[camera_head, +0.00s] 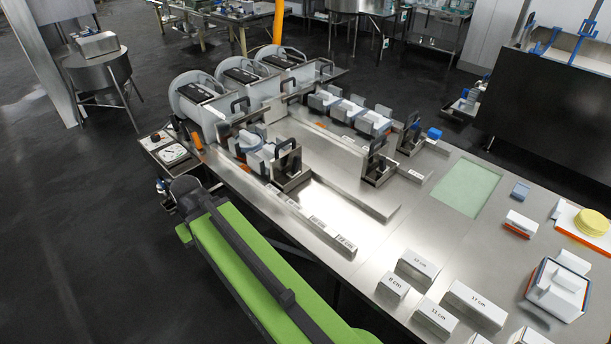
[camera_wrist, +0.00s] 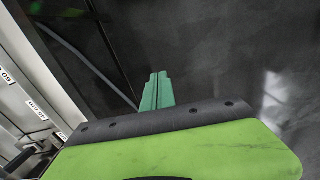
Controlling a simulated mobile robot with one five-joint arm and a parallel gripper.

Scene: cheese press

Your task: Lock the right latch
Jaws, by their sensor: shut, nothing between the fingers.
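The press station on the steel table holds several metal blocks with black loop handles. One handled block (camera_head: 288,164) stands near the table's front edge, one (camera_head: 378,164) stands at mid-table, and one (camera_head: 411,132) stands farther right. I cannot tell which is the right latch, nor whether any latch is locked. My gripper's teal fingers (camera_wrist: 157,90) are together and empty in the wrist view, over dark floor beside the table and apart from the handles. In the head view my green arm lies along the table's front side; the fingers do not show there.
The steel table (camera_head: 395,262) carries white labelled blocks (camera_head: 474,305) at the front right and a pale green panel (camera_head: 466,187). Grey round-ended machines (camera_head: 195,103) stand at the back left.

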